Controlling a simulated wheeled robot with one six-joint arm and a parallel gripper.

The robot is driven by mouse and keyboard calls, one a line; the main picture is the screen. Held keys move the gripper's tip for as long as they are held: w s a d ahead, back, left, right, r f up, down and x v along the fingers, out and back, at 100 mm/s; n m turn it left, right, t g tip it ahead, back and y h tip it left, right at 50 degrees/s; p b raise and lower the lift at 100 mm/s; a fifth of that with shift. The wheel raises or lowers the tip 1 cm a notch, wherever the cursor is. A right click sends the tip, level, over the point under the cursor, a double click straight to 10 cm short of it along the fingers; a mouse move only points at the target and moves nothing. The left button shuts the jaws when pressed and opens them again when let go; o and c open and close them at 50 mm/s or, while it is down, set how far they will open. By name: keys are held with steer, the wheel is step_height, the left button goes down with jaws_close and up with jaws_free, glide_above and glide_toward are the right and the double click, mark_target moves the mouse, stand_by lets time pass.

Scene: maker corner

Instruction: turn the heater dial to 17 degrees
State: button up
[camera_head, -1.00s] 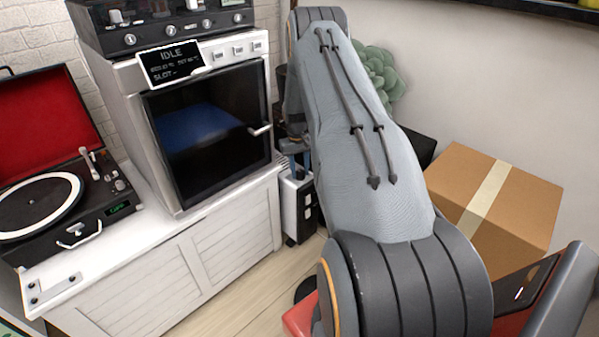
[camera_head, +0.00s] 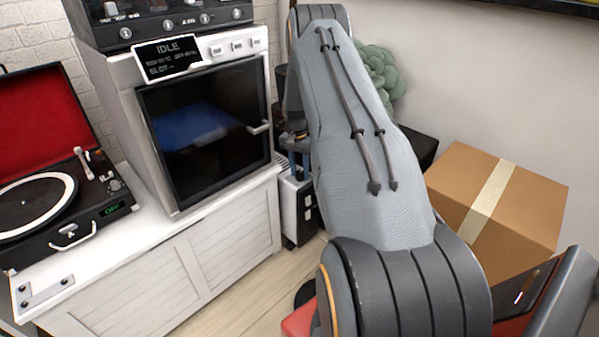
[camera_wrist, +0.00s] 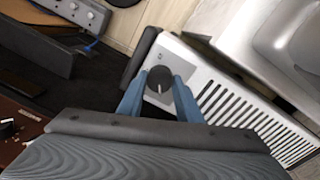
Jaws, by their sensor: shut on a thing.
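The heater (camera_head: 289,206) is a white unit with dark slots, low on the floor beside the cabinet in the head view, partly hidden by my arm. In the wrist view its slotted white top (camera_wrist: 240,108) runs to the lower right. The dial (camera_wrist: 160,78) is a round dark knob on a pale panel at the heater's end. My gripper (camera_wrist: 160,84) has its two blue fingers on either side of the dial, shut on it. The dial's markings and setting are too small to read. In the head view the blue fingers (camera_head: 298,160) show just above the heater.
A white cabinet (camera_head: 140,265) with a printer-like machine (camera_head: 172,185) and a record player (camera_head: 70,235) stands left of the heater. A cardboard box (camera_head: 525,205) stands right of my arm. A plant (camera_head: 378,75) is behind it. Bare floor shows in front of the cabinet.

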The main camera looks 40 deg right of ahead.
mark_target(299, 173)
stand_by(0.4)
steer(key=o, duration=1)
steer(key=shift+o, duration=0.2)
steer(key=r, duration=0.7)
steer(key=shift+w+a+r+p, duration=0.15)
steer(key=shift+w+r+p, duration=0.05)
steer(key=shift+r+p, duration=0.2)
